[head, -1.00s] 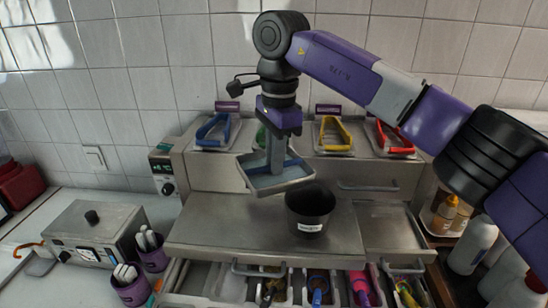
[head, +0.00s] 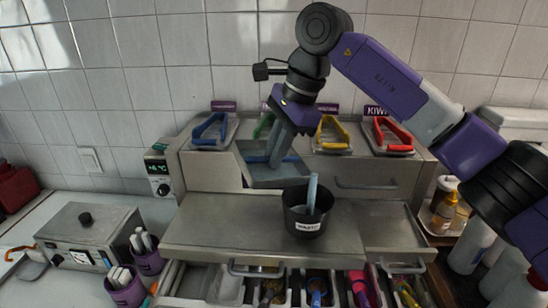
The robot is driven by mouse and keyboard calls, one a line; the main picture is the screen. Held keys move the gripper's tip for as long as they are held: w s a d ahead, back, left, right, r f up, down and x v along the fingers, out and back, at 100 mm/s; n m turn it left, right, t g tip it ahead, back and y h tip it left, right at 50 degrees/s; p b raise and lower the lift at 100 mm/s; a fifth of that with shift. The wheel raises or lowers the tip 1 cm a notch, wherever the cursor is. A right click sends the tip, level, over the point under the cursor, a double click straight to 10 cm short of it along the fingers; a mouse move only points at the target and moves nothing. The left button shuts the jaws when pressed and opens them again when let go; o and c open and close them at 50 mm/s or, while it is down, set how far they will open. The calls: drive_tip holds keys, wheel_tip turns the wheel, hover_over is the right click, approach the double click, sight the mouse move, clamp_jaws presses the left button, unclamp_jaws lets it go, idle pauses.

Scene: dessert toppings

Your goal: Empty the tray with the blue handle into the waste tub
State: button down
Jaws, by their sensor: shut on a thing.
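My gripper (head: 275,150) is shut on a shallow grey tray (head: 258,181), held tilted with its low right edge near the waste tub. The black waste tub (head: 305,228) stands upright on the steel counter with a white label. A pale blue streak (head: 312,192) runs from near the tray's right corner down into the tub; it looks like falling contents. A blue handle (head: 210,128) shows on another tray at the rack's left end.
Green (head: 263,125), yellow (head: 332,130) and red (head: 394,134) handles stand along the rack behind. A steel box (head: 90,236) and purple cups (head: 146,254) are at left. An open drawer of utensils (head: 318,288) is in front. Bottles (head: 472,248) stand at right.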

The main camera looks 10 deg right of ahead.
drive_tip(key=shift+s+d+r+t+y+b, duration=0.1)
drive_tip(key=shift+d+r+t+y+b, duration=0.15)
drive_tip(key=shift+y+b, duration=0.4)
drive_tip(key=shift+s+r+b, duration=0.1)
drive_tip(key=shift+r+b, duration=0.15)
drive_tip(key=shift+b, duration=0.15)
drive_tip(key=shift+d+t+y, duration=0.1)
drive_tip(key=shift+t+y, duration=0.15)
drive_tip(key=shift+s+d+r+y+b, duration=0.1)
drive_tip(key=shift+r+y+b, duration=0.1)
drive_tip(key=shift+y+b, duration=0.15)
drive_tip(key=shift+d, duration=0.1)
drive_tip(key=shift+s+d+r+t+y+b, duration=0.15)
drive_tip(key=shift+d+r+t+y+b, duration=0.1)
drive_tip(key=shift+r+t+y+b, duration=0.25)
drive_tip(key=shift+s+d+r+t+y+b, duration=0.1)
drive_tip(key=shift+s+d+t+y+b, duration=0.2)
drive_tip(key=shift+b, duration=0.4)
drive_tip(key=shift+s+d+r+t+y+b, duration=0.2)
drive_tip(key=shift+d+r+t+y+b, duration=0.15)
drive_tip(key=shift+y+b, duration=0.4)
drive_tip(key=shift+s+d+r+t+y+b, duration=0.15)
drive_tip(key=shift+d+r+t+y+b, duration=0.2)
drive_tip(key=shift+y+b, duration=0.35)
drive_tip(key=shift+s+d+t+y+b, duration=0.25)
drive_tip(key=shift+d+t+y+b, duration=0.15)
drive_tip(key=shift+d+y+b, duration=0.25)
